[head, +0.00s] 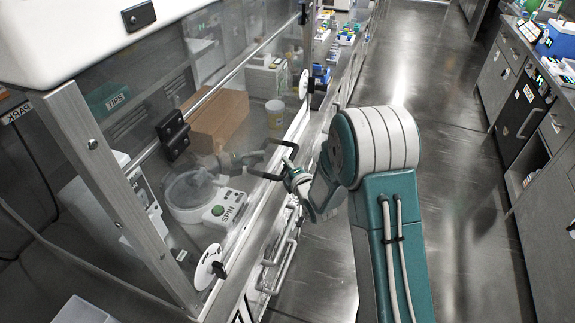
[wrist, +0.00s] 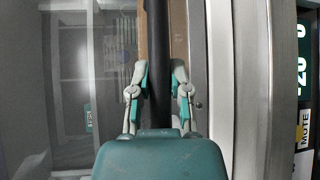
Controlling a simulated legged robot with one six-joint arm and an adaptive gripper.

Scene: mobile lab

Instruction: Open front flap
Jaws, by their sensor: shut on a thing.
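The front flap (head: 215,130) is a clear panel on the front of a metal-framed bench enclosure, at the left of the head view. A black bar handle (head: 281,143) stands out from its lower part. My gripper (head: 290,175) is at this handle, its fingers shut on it. In the wrist view the dark bar (wrist: 158,50) runs up between the two fingers of my gripper (wrist: 160,88). The flap appears down, with its lower edge close to the bench front. The exact finger contact is small in the head view.
Behind the clear panel stand a round spinner device (head: 190,195), a cardboard box (head: 217,122) and a white tub (head: 275,113). A metal frame post (head: 110,185) stands at the left. Drawers and a counter (head: 500,75) line the right. The floor aisle (head: 430,100) between is clear.

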